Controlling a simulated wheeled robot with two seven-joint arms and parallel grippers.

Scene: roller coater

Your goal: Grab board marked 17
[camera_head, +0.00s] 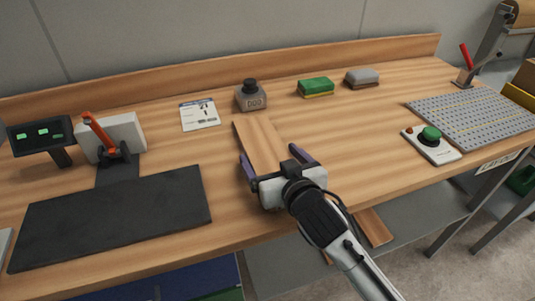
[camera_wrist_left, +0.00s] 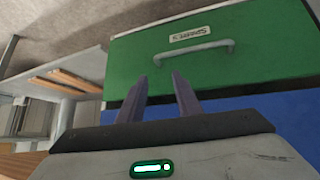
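A flat wooden board (camera_head: 259,140) lies on the workbench in the head view, its near part hidden under my right gripper. No number can be read on it. My right gripper (camera_head: 275,160) is open, its two purple fingers spread to either side of the board's near part. Whether they touch it cannot be told. More wooden boards sit on a lower shelf; one (camera_head: 373,227) sticks out below the bench's front edge, and some boards (camera_wrist_left: 68,80) show in the left wrist view. My left gripper (camera_wrist_left: 160,76) is open and empty before a green drawer (camera_wrist_left: 230,55).
The bench (camera_head: 350,150) also holds a black mat (camera_head: 110,218), a red-handled device (camera_head: 103,133), a paper card (camera_head: 199,115), a grey counter block (camera_head: 251,96), a green sponge (camera_head: 316,87), a grey one (camera_head: 361,77), a green button box (camera_head: 431,142) and a perforated plate (camera_head: 475,117).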

